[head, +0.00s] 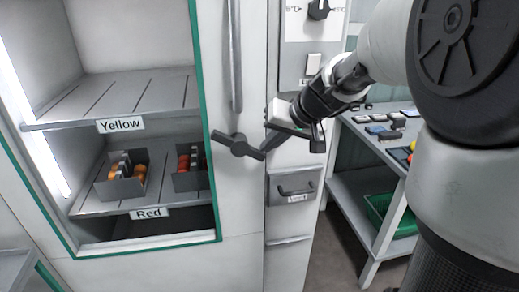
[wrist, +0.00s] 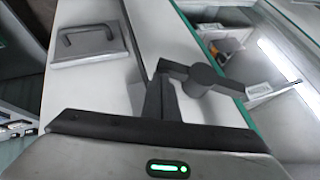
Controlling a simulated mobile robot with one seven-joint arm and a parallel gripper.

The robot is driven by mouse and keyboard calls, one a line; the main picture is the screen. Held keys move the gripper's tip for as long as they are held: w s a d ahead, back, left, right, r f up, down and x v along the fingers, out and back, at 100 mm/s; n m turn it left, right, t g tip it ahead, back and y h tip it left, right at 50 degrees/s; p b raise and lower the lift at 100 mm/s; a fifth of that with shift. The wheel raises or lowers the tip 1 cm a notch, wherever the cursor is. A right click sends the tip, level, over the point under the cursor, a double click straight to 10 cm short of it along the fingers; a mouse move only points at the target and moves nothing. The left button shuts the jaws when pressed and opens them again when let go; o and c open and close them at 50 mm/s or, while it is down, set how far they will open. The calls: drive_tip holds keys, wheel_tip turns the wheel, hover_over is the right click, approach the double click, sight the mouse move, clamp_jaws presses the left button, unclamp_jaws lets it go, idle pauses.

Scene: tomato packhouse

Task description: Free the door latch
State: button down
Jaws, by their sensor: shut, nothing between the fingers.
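The door latch (head: 238,146) is a dark grey lever with a round hub on the white cabinet door, tilted down to the right in the head view. In the wrist view the latch (wrist: 203,77) shows just beyond my closed fingers (wrist: 160,92). The fingertips overlap the lever's end there, and I cannot tell whether they touch it.
The glazed door with a green frame (head: 208,150) shows shelves labelled Yellow and Red, with trays of tomatoes on the Red shelf. A long vertical handle (head: 234,60) is above the latch. A drawer (head: 292,188) is below my gripper. A table (head: 352,124) stands to the right.

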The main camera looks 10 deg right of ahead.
drive_tip(key=shift+f+b, duration=1.1)
drive_tip(key=shift+b, duration=0.3)
drive_tip(key=shift+f, duration=0.1)
drive_tip(key=shift+s+a+f+b, duration=0.1)
drive_tip(key=shift+f+b, duration=0.1)
drive_tip(key=shift+b, duration=0.1)
